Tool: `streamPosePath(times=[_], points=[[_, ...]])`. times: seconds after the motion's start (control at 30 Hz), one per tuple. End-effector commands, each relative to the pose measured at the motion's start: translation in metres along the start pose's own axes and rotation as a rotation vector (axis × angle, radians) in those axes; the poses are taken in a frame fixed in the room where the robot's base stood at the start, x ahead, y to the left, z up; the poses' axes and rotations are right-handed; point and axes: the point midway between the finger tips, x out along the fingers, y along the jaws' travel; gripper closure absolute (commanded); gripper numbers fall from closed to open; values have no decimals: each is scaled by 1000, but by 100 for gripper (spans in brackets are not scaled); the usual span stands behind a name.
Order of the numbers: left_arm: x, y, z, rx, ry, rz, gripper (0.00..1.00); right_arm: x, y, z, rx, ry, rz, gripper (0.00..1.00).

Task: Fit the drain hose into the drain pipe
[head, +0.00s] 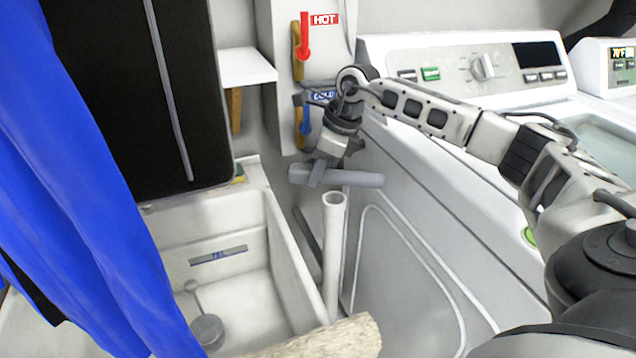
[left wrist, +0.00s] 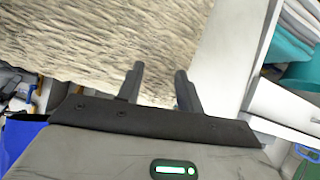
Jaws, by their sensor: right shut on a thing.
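The drain hose (head: 358,179) is a grey tube lying roughly level in the head view. My right gripper (head: 318,172) is shut on it near its left part, with the jaws coming from above. The drain pipe (head: 333,255) is a white upright tube with an open round top, between the sink and the washer. The hose appears just above the pipe's mouth in the picture; the gap in depth is hard to tell. My left gripper (left wrist: 160,80) shows only in the left wrist view, with its two dark fingers apart and nothing seen held between them.
A white utility sink (head: 285,255) stands left of the pipe, and a white washer (head: 440,235) stands right. Red and blue valves marked HOT (head: 324,19) and COLD are on the wall behind. A beige shaggy surface (head: 325,343) is at the bottom. Blue cloth (head: 75,170) hangs at left.

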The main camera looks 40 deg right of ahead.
Motion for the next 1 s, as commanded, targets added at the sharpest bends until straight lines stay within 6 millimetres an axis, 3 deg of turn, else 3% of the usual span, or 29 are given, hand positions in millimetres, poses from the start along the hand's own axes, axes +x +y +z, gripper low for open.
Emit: streamPosePath(times=[0.3,0.5,0.87,0.9,0.97,1.0], points=[[1,-1,0,2,1,-2,64,24,-19,-5,1,0,1,91],[0,-1,-2,5,1,-4,64,49,-18,-15,0,3,2,91],[2,-1,2,5,-2,-4,64,55,-19,-17,0,0,-1,91],[2,-1,1,4,-2,-3,64,55,-19,-17,1,0,0,65],[2,-1,1,3,-2,-3,64,54,-19,-17,1,0,0,48],[2,-1,1,3,-2,-3,64,54,-19,-17,1,0,0,46]])
